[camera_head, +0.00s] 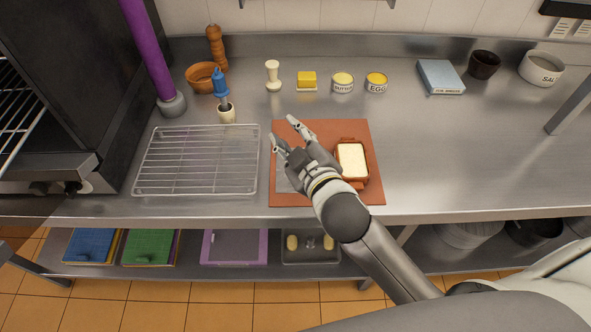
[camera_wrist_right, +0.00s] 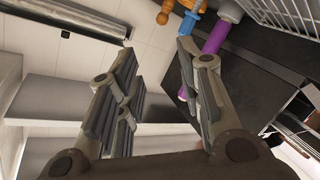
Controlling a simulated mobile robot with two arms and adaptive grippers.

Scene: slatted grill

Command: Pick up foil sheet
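My right gripper (camera_head: 286,131) is over the left part of the orange mat (camera_head: 350,128). Its two fingers are apart, with nothing visible between them. In the right wrist view, the open fingers (camera_wrist_right: 160,75) also show empty. A pale grey patch (camera_head: 284,183) on the mat, partly hidden by my right gripper, may be the foil sheet; I cannot tell for sure. A reddish-brown dish (camera_head: 363,175) with a white block in it sits on the mat, to the right of the gripper. My left gripper is not in view.
A wire rack (camera_head: 198,160) lies left of the mat. Behind stand a blue-handled brush (camera_head: 221,88), a yellow block (camera_head: 307,80) and small labelled pots (camera_head: 342,82). A purple post (camera_head: 150,50) rises at the left.

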